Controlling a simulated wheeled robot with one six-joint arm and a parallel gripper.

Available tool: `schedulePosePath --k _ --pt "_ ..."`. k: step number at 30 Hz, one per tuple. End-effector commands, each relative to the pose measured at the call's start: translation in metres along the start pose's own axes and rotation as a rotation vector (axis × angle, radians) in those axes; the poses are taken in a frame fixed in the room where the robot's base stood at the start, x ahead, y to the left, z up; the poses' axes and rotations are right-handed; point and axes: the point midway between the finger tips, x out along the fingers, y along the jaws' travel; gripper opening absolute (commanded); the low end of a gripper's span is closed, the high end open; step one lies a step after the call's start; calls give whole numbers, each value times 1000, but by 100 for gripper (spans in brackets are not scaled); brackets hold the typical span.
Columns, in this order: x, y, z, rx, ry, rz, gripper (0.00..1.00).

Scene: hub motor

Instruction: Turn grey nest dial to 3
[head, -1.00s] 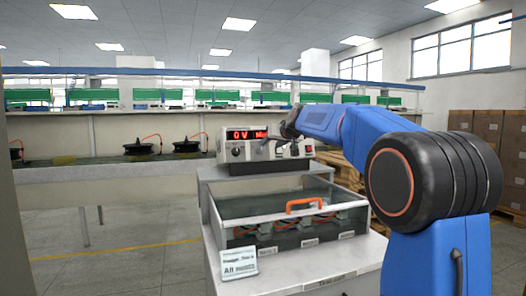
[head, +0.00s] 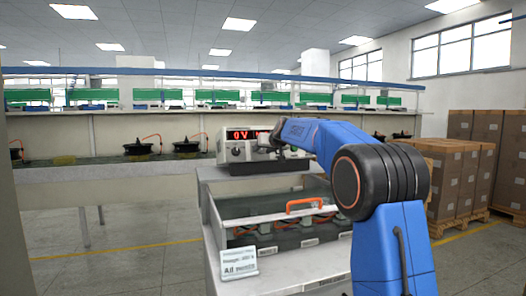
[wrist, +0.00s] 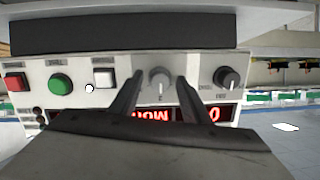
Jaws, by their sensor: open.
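The tester box (head: 236,156) stands on the back of the cabinet in the head view, its red display reading "0 V" and a letter, the rest hidden by my arm. In the wrist view its panel appears upside down. The grey dial (wrist: 160,83) sits there between the two fingers of my gripper (wrist: 159,76), with a finger on each side. I cannot tell whether either finger touches it. A light mark shows on the dial, but the scale is not readable. My gripper is open. In the head view the dial is hidden behind my arm.
A black dial (wrist: 228,78) is right of the grey one in the wrist view. White (wrist: 104,77), green (wrist: 60,84) and red (wrist: 15,82) buttons are to the left. In the head view, a glass-lidded case with an orange handle (head: 304,205) lies in front of the tester.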

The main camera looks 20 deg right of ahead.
Motion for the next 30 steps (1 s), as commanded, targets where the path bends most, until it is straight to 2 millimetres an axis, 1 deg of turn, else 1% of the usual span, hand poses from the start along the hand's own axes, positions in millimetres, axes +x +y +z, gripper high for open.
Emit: schedulePosePath --k 2,3,5,6,7,8,30 --pt "0 0 0 0 0 0 43" --pt "0 0 0 0 0 0 38" --pt "0 0 0 0 0 0 24" --pt "0 0 0 0 0 0 14" --pt "0 0 0 0 0 0 7" --pt "0 0 0 0 0 0 2" --pt "1 0 1 25 -1 -5 2"
